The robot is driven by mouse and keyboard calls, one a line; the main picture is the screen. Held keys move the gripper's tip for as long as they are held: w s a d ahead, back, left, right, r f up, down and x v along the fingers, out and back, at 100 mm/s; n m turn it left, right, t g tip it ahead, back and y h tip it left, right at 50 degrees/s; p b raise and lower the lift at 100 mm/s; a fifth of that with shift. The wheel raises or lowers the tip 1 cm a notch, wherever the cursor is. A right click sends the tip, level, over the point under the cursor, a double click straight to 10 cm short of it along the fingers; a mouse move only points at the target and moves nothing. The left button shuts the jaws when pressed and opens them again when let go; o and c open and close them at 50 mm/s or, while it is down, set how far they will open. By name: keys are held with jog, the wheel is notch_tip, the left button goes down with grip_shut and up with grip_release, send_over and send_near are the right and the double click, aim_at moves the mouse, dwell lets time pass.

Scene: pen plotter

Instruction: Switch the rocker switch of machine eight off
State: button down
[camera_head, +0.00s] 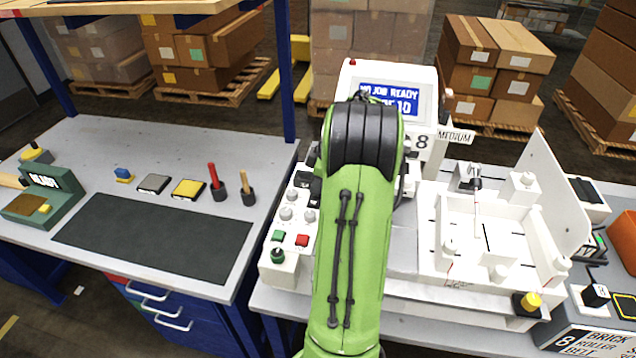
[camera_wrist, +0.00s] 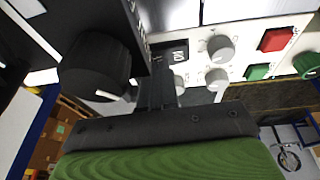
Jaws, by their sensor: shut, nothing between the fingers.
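Machine eight is the white plotter with an "8" sign (camera_head: 421,142) and a lit blue screen (camera_head: 389,100); the readable words include "JOB READY". Its rocker switch (camera_wrist: 176,54) is a small black piece with white marks on the white panel in the wrist view. I cannot tell which side is pressed. My gripper (camera_wrist: 158,66) is shut and empty, with its fingertips close beside the rocker switch; whether they touch it is unclear. In the head view my green arm covers the gripper, and I cannot make out the switch there.
Near the switch are grey knobs (camera_wrist: 220,47), a red button (camera_wrist: 275,39), a green button (camera_wrist: 258,72) and a large black knob (camera_wrist: 94,70). The white plotter bed (camera_head: 430,235) lies right of my arm. A workbench with a dark mat (camera_head: 150,235) stands left.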

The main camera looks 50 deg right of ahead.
jog(key=shift+p, duration=0.35)
jog(key=shift+y+p, duration=0.3)
jog(key=shift+p, duration=0.35)
jog(key=shift+w+d+f, duration=0.15)
jog(key=shift+d+f, duration=0.2)
jog(key=shift+d, duration=0.05)
jog(key=shift+s+a+r+b, duration=0.1)
jog(key=shift+s+a+b, duration=0.15)
jog(key=shift+a, duration=0.25)
jog(key=shift+s+a+r+b, duration=0.1)
jog(key=shift+s+a+b, duration=0.1)
jog(key=shift+a, duration=0.25)
